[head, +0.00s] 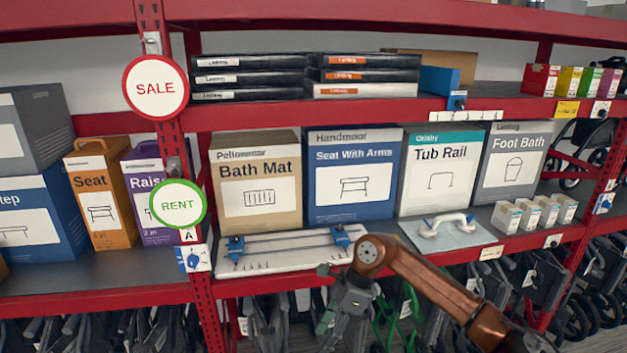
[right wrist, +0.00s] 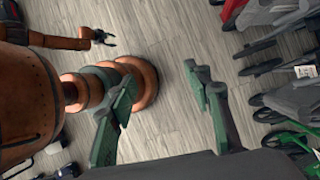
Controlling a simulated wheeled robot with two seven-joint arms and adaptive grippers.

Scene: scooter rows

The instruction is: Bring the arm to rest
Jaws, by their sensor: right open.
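My right arm (head: 435,285) comes in from the lower right in the head view, with its orange-brown links bent. My right gripper (head: 338,318) hangs in front of the lower shelf edge, below the white board. In the right wrist view the right gripper (right wrist: 160,82) has its two green fingers wide apart, with nothing between them. The grey floor and my round base show beyond them. My left gripper (right wrist: 103,37) is small at the upper left of the right wrist view, over the floor; its jaws are too small to judge. It is outside the head view.
A red shelf holds the Bath Mat box (head: 255,183), Tub Rail box (head: 438,171) and other boxes. A white board (head: 283,252) with blue clamps lies at the shelf's front. Folded wheeled items (head: 590,290) stand below. The wrist view shows open floor (right wrist: 170,35).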

